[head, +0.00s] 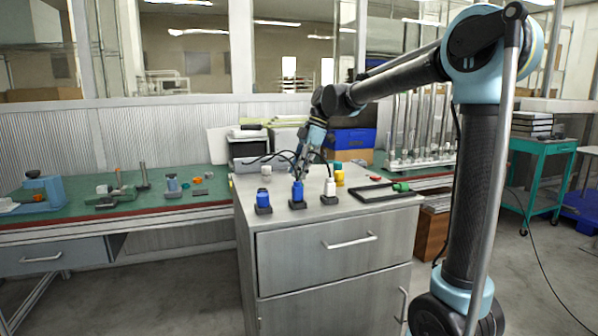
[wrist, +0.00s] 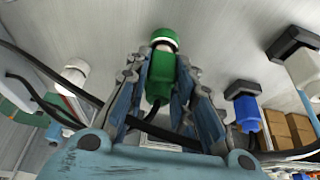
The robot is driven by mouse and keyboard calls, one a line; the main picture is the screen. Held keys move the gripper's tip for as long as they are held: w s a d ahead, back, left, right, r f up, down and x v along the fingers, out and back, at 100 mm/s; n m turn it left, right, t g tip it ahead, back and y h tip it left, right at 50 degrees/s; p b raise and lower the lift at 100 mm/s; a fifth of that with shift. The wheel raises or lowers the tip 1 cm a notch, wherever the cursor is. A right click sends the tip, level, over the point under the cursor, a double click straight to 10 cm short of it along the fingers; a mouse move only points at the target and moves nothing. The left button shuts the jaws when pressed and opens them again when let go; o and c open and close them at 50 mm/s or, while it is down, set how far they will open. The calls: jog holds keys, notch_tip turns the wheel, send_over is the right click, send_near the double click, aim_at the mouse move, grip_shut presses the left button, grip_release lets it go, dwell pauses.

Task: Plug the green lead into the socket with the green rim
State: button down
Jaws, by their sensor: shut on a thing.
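My gripper (head: 303,168) points down over the grey cabinet top. In the wrist view my gripper (wrist: 160,95) is shut on the green lead's plug (wrist: 162,75), with its dark cable trailing behind. A pale collar shows at the plug's far end. A green piece with a white end (wrist: 164,38) lies directly beyond it; I cannot tell whether the two touch or are joined. The held plug is not clear in the head view. The socket with the green rim cannot be picked out surely.
Blue plugs (head: 263,198) (head: 297,192) and a white plug (head: 329,187) stand in dark bases along the front. A yellow cylinder (head: 339,178) stands behind them. A black frame (head: 372,194) with a green piece (head: 401,187) lies right. Dark cables loop near my gripper.

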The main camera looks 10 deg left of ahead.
jog(key=shift+f, duration=0.35)
dwell(0.5)
jog(key=c, duration=1.7)
grip_release()
jog(key=shift+o, duration=0.2)
jog(key=v, duration=1.1)
